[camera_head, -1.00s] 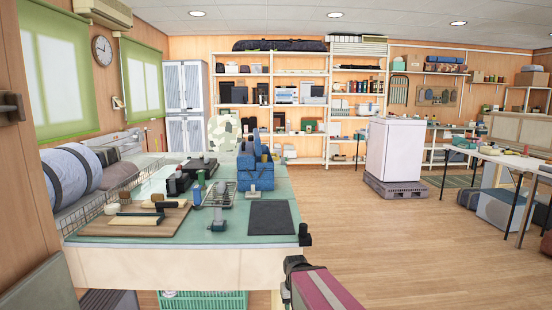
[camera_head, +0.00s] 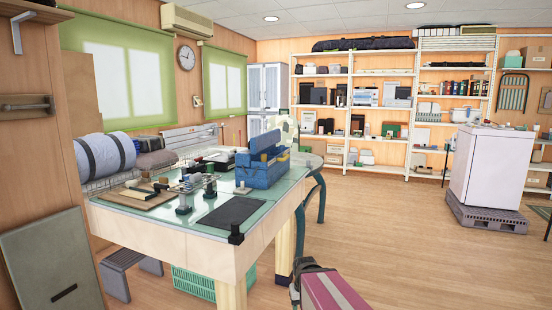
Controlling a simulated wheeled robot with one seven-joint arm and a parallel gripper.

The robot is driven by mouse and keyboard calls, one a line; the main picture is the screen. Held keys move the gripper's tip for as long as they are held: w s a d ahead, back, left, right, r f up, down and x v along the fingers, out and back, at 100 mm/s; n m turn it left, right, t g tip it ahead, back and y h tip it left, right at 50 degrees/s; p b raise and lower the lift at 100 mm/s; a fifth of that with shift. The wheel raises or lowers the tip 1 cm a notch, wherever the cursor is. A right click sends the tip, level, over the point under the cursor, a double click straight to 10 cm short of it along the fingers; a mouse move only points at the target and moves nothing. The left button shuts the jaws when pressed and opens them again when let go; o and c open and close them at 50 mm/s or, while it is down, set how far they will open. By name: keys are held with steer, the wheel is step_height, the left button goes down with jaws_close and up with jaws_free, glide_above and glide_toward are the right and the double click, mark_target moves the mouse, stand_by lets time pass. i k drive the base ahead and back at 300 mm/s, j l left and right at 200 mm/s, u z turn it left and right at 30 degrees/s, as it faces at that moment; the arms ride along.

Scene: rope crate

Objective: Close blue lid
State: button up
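A blue toolbox (camera_head: 264,173) stands on the green-topped table (camera_head: 215,208), near the table's right side. Its blue lid (camera_head: 262,147) stands raised, so the box is open, and some yellow shows inside. A magenta and black part of my arm shows at the bottom centre, in front of the table and well short of the toolbox. I see no fingertips of my gripper.
A dark mat (camera_head: 233,211) lies in front of the toolbox. A wooden board (camera_head: 140,196) with tools lies to the left. A white cabinet (camera_head: 489,168) on a dark pallet stands at right. Wooden floor is open between table and cabinet.

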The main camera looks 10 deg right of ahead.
mark_target(259, 144)
steer(key=i+l+u, duration=0.2)
steer(key=i+l, duration=0.25)
steer(key=i+l+u, duration=0.25)
steer(key=i+l, duration=0.15)
steer(key=l, duration=0.15)
